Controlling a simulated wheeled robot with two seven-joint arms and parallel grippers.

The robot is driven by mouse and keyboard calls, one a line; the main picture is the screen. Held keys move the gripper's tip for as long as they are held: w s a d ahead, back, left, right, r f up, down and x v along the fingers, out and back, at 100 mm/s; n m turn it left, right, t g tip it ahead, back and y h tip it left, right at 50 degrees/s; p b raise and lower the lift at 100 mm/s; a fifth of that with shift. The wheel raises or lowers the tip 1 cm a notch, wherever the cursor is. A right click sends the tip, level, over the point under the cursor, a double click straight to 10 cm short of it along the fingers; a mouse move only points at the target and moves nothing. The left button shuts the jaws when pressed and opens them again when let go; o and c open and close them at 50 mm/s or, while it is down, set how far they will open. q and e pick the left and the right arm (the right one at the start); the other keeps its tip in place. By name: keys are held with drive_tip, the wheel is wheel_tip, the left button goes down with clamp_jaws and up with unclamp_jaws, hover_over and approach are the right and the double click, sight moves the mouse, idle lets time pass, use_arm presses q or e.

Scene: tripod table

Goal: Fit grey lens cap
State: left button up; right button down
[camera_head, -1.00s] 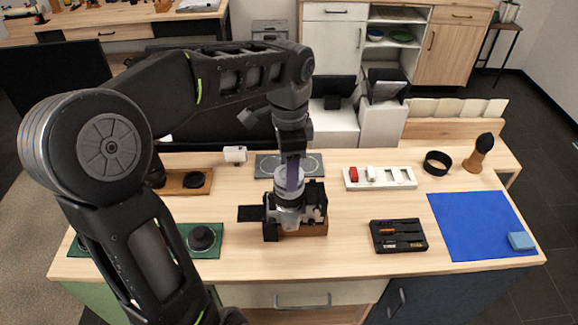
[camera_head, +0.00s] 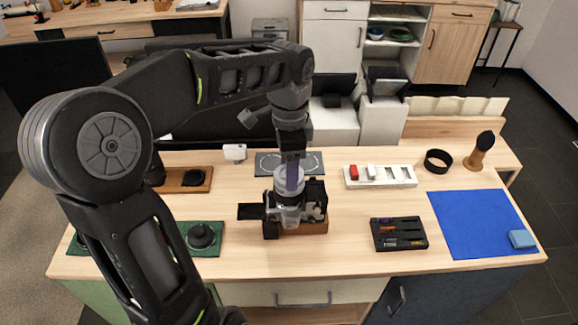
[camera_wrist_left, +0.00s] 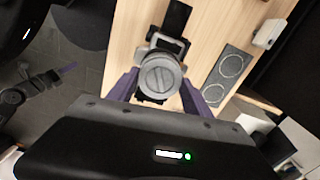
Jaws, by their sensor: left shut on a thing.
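A camera (camera_head: 284,214) stands on the table with its silver lens (camera_head: 288,185) pointing up. My left gripper (camera_head: 292,186) comes down over the top of the lens. In the left wrist view the round grey lens cap (camera_wrist_left: 157,76) with a slot line lies between the two purple fingers of my left gripper (camera_wrist_left: 157,88), and they are shut on it. The cap is directly above or at the front of the lens; whether it is seated cannot be told. My right gripper is not in view.
Around the camera are a grey mat with ring outlines (camera_head: 268,163), a black tool case (camera_head: 399,244), a white tray (camera_head: 402,182), a blue mat (camera_head: 470,225), a green mat (camera_head: 216,248) with a black cap, and a wooden tray (camera_head: 174,187).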

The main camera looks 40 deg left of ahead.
use_arm(q)
drive_tip(key=o, duration=1.7)
drive_tip(key=shift+o, duration=0.3)
drive_tip(key=shift+o, duration=0.8)
drive_tip(key=shift+r, duration=0.1)
wheel_tip(320, 180, up, 7)
drive_tip(key=p, duration=0.6)
